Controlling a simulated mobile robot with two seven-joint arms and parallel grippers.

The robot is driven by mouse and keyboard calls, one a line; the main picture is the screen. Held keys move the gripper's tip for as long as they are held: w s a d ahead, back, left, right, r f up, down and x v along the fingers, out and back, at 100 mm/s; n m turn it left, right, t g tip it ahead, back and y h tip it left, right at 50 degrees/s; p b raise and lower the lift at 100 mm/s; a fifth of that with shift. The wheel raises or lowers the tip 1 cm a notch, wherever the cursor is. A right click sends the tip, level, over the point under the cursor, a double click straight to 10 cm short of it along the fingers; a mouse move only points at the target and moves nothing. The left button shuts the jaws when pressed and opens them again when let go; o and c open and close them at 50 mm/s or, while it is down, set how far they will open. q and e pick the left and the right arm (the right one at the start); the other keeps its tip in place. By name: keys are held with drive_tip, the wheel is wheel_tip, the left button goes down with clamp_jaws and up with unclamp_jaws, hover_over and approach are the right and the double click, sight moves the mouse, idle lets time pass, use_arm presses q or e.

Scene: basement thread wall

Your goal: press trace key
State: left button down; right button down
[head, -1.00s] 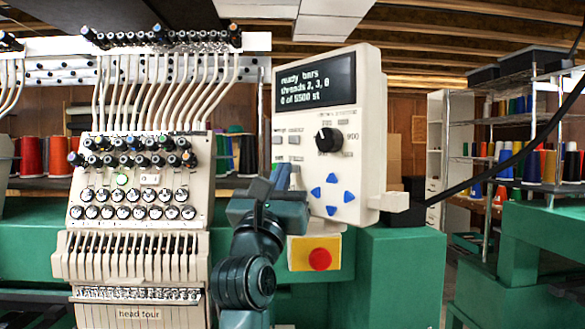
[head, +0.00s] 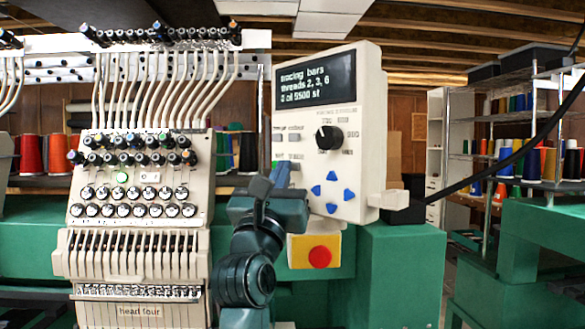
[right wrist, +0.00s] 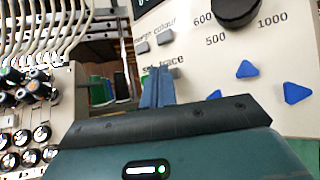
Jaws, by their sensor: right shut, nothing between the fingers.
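The cream control panel (head: 366,130) stands right of the embroidery head. Its dark screen (head: 316,84) reads "tracing bars", with threads 2, 3, 6 and a count of 5500 st. In the right wrist view, the "trace" label sits above a small grey key (right wrist: 177,73), partly hidden by my fingers. My right gripper (head: 281,173) is shut and empty, its blue fingertips at the panel's lower left keys. The fingers (right wrist: 156,76) overlap the set and trace key area; I cannot tell whether they touch a key. My left gripper is not in view.
A black dial (head: 329,138) and blue arrow keys (head: 331,192) are on the panel. A red button on a yellow box (head: 319,257) sits below it. The embroidery head (head: 140,220) with several needles stands close on the left. Thread shelves are at the right.

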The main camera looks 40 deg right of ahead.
drive_tip(key=shift+s+a, duration=0.1)
drive_tip(key=shift+a, duration=0.45)
